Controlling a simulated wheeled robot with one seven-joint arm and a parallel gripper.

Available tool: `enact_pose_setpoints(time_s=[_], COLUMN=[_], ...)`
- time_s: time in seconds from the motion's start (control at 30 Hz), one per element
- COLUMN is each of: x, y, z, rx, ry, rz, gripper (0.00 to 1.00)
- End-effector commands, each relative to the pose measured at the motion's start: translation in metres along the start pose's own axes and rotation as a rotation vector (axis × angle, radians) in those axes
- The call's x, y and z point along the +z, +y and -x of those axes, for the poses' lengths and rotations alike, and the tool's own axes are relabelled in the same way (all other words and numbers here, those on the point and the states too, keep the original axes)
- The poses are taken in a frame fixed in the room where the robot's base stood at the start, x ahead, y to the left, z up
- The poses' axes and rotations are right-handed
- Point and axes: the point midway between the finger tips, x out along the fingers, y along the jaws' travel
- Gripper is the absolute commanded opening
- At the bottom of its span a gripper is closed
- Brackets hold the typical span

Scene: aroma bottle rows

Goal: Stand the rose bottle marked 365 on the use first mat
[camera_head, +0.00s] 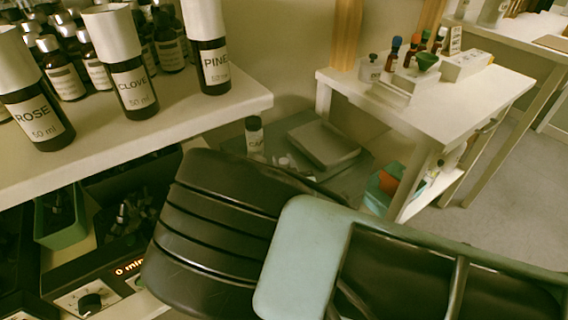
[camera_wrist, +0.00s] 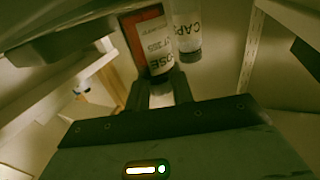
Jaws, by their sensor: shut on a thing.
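A bottle with a white label reading ROSE and 365 (camera_wrist: 150,42) is in the wrist view, with reddish-orange showing along its left side. The label's text is tilted and partly cut off. My gripper (camera_wrist: 163,88) is shut on this bottle, its fingers at the label's lower end. In the head view my arm hides the gripper and this bottle. I cannot make out the use first mat in either view.
A bottle labelled CAP (camera_wrist: 187,35) stands close beside the held one; it also shows in the head view (camera_head: 254,136). Large ROSE (camera_head: 38,118), CLOVE (camera_head: 134,88) and PINE (camera_head: 212,66) bottles line the shelf (camera_head: 175,118). A white side table (camera_head: 455,105) stands right.

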Motion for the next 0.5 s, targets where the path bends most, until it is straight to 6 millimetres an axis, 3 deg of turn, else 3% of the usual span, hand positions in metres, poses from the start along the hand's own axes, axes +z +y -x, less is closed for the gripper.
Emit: enact_pose_setpoints(time_s=[0.2,0.23,0.3,0.5], x=[0.0042,0.0029,0.0026,0.0025], y=[0.0003,0.0002,0.0002,0.0001], z=[-0.0001,0.0000,0.0000,0.0000], rx=[0.001,0.000,0.000,0.000], ry=[0.000,0.000,0.000,0.000], rz=[0.000,0.001,0.001,0.001], gripper=[0.00,0.32,0.45,0.45])
